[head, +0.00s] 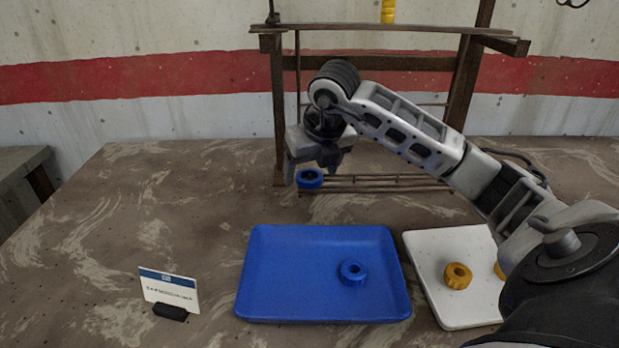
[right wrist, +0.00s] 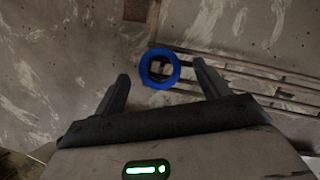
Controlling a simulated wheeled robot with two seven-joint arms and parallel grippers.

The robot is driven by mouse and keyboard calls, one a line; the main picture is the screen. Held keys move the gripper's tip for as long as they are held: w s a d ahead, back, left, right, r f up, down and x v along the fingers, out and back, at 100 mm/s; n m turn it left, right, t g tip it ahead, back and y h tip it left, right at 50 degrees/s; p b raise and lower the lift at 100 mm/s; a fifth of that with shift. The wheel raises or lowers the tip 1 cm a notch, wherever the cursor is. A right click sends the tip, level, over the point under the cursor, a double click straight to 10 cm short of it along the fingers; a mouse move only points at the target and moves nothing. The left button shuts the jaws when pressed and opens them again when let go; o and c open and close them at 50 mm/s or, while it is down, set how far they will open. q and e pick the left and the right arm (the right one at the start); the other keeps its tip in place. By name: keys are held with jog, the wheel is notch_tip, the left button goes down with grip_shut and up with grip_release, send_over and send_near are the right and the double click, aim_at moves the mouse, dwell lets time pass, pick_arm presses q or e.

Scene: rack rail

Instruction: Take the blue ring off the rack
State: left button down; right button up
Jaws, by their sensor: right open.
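A blue ring (head: 310,179) is at the left end of the low rails of the rack (head: 279,120). My right gripper (head: 312,170) is open, pointing down just above this ring. In the right wrist view, the blue ring (right wrist: 148,72) shows between and beyond the tips of the open right gripper (right wrist: 162,80). A dark rail end shows through its hole. I cannot tell whether the fingers touch it. A second blue ring (head: 353,272) lies in the blue tray (head: 270,300). My left gripper is not in view.
A white tray (head: 425,243) with yellow rings (head: 457,276) stands at the right, partly behind my right arm. A small sign (head: 169,290) stands at the front left. A yellow item (head: 388,11) is on the rack's top. The left of the table is clear.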

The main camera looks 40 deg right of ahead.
jog(key=shift+w+f, duration=0.15)
jog(key=shift+f, duration=0.15)
jog(key=c, duration=1.1)
jog(key=shift+o, duration=0.2)
jog(key=shift+r, duration=0.15)
